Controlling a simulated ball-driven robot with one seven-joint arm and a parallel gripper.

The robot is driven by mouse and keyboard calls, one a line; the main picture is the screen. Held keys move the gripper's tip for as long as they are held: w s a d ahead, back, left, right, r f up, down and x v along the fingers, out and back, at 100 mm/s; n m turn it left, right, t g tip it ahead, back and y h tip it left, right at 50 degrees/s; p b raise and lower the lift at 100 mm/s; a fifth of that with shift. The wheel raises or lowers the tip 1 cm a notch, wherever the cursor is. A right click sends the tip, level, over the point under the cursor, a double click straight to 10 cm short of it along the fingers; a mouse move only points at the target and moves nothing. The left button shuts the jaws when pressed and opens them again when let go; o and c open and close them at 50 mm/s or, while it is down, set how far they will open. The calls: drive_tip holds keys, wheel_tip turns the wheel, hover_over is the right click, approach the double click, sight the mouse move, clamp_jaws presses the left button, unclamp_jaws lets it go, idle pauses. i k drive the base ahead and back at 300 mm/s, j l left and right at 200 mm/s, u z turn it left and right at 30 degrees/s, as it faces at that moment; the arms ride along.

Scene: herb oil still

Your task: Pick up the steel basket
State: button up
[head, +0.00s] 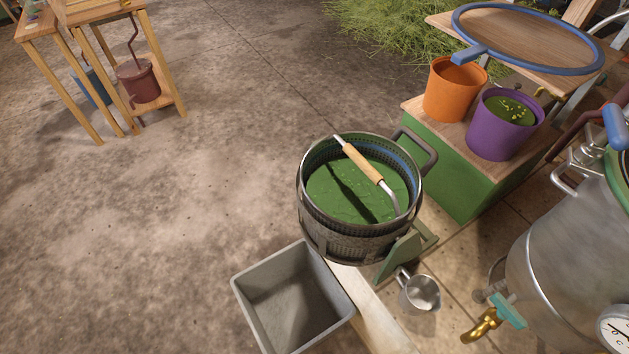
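The steel basket (330,234) stands upright near the middle of the head view. It is round, dark and perforated, and a green mass (335,190) fills its inside below the rim. A bail handle with a light wooden grip (362,163) crosses its open top. A dark bracket-like loop (418,150) is at its right side and a green bracket (403,250) is at its lower right. What bears the basket underneath is mostly hidden. My gripper is not in view.
A grey bin (252,304) stands just below left, a metal jug (419,293) below right. A steel still (560,260) with a brass tap (482,325) fills the right. Orange (452,90) and purple (503,130) buckets stand on a green box (440,170).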

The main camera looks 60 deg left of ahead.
sight(359, 183)
drive_tip(key=i+u, duration=0.1)
drive_tip(key=u, duration=1.9)
